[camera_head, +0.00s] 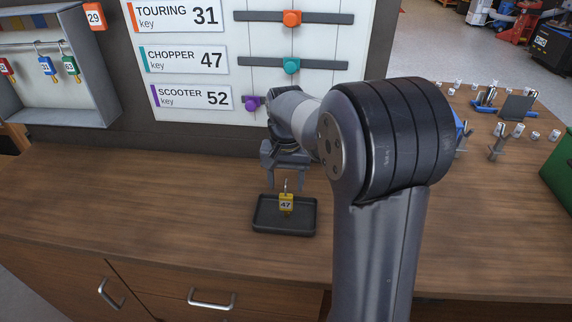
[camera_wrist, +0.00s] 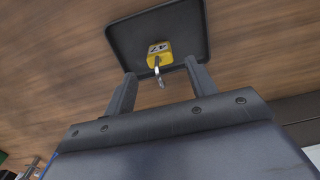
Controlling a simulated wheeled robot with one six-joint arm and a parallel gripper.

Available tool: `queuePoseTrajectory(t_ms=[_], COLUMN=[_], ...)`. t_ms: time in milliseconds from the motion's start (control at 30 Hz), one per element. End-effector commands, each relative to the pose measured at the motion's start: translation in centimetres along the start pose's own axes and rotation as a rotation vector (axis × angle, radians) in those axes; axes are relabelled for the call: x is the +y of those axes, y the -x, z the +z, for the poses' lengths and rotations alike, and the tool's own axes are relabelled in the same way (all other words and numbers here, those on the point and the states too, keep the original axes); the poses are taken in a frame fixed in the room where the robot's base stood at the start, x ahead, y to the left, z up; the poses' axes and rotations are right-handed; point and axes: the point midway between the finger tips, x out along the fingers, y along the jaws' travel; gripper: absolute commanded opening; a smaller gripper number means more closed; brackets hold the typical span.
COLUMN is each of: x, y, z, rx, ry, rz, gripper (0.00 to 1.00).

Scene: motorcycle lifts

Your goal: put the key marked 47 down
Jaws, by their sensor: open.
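The key marked 47 has a yellow tag (camera_head: 286,204) and a metal key or ring at its top. It is at the dark tray (camera_head: 266,226) on the wooden counter. In the wrist view the yellow tag (camera_wrist: 160,53) shows inside the outline of the tray (camera_wrist: 122,42), with the metal part towards me. My gripper (camera_head: 287,186) is open, its two fingers apart, above the back of the tray. The fingers (camera_wrist: 160,80) show on either side of the metal part without visible contact. I cannot tell whether the tag lies flat or leans.
A board (camera_head: 190,30) behind lists TOURING 31, CHOPPER 47 and SCOOTER 52, with coloured knobs on rails. Tagged keys hang in a grey cabinet (camera_head: 45,100) at left. Small metal parts and a green bin (camera_head: 560,172) are at right. The counter left of the tray is clear.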

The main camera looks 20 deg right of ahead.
Motion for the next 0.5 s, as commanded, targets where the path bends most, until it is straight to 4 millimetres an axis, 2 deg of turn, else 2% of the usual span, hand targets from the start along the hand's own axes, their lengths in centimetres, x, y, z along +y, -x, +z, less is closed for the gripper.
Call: queuePoseTrajectory(t_ms=[100, 233, 367, 500], x=[0.0, 0.0, 0.0, 0.0], y=[2.6, 4.8, 6.0, 6.4], z=[-0.1, -0.1, 0.0, 0.0], rx=[0.004, 0.003, 0.001, -0.001], ry=[0.0, 0.0, 0.0, 0.0], rz=[-0.002, -0.001, 0.0, 0.0], gripper=[0.54, 0.54, 0.54, 0.54])
